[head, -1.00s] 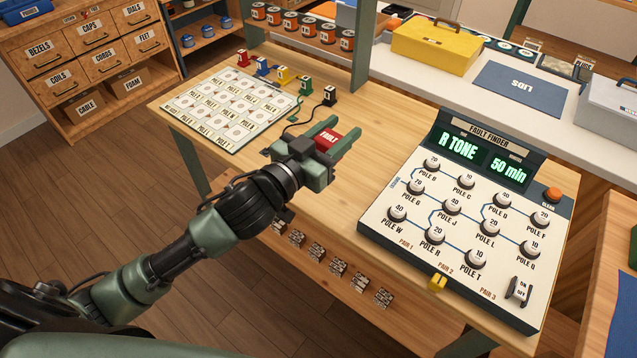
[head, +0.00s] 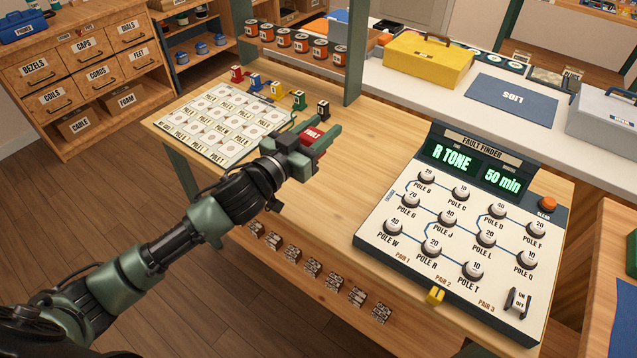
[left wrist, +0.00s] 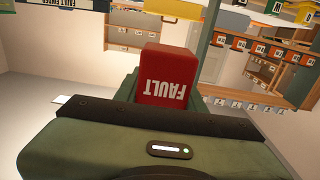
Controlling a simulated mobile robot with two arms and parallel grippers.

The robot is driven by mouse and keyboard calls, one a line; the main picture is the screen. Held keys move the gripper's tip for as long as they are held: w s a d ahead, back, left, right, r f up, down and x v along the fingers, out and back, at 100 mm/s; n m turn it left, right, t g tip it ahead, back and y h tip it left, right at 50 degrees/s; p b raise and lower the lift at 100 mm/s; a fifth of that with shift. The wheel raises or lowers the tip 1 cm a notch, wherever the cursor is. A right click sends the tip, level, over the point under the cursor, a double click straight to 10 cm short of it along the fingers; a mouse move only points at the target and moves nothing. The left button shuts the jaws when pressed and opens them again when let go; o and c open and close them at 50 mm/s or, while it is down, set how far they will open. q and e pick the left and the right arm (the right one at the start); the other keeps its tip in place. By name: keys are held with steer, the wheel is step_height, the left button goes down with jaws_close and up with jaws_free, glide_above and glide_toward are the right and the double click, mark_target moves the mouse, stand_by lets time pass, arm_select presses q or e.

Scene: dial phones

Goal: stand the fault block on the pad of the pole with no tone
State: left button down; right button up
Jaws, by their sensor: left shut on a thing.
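The red fault block (head: 313,134) is held between the fingers of my left gripper (head: 318,136), which is shut on it above the bench. The block fills the middle of the left wrist view (left wrist: 168,75), its FAULT label upside down there. The pad board (head: 203,140), a white sheet of labelled pole pads, lies on the bench to the left of the gripper. The gripper is by its right edge and hides a little of it. The fault finder (head: 455,235) shows "R TONE" and "50 min" and has several labelled pole knobs. My right gripper is not in view.
Small coloured blocks, red (head: 238,75), blue (head: 257,82), yellow (head: 277,90), green (head: 299,100) and black (head: 323,110), stand along the board's far edge. A green post (head: 355,50) rises behind. The bench between gripper and fault finder is clear.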

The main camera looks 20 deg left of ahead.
arm_select(q)
step_height(320, 180, down, 10)
steer(key=shift+f+b, duration=0.25)
steer(key=shift+b, duration=0.55)
steer(key=shift+f, duration=2)
steer(key=shift+f+b, duration=0.2)
steer(key=shift+b, duration=0.1)
steer(key=c, duration=0.9)
jaws_free()
steer(key=shift+o, duration=0.2)
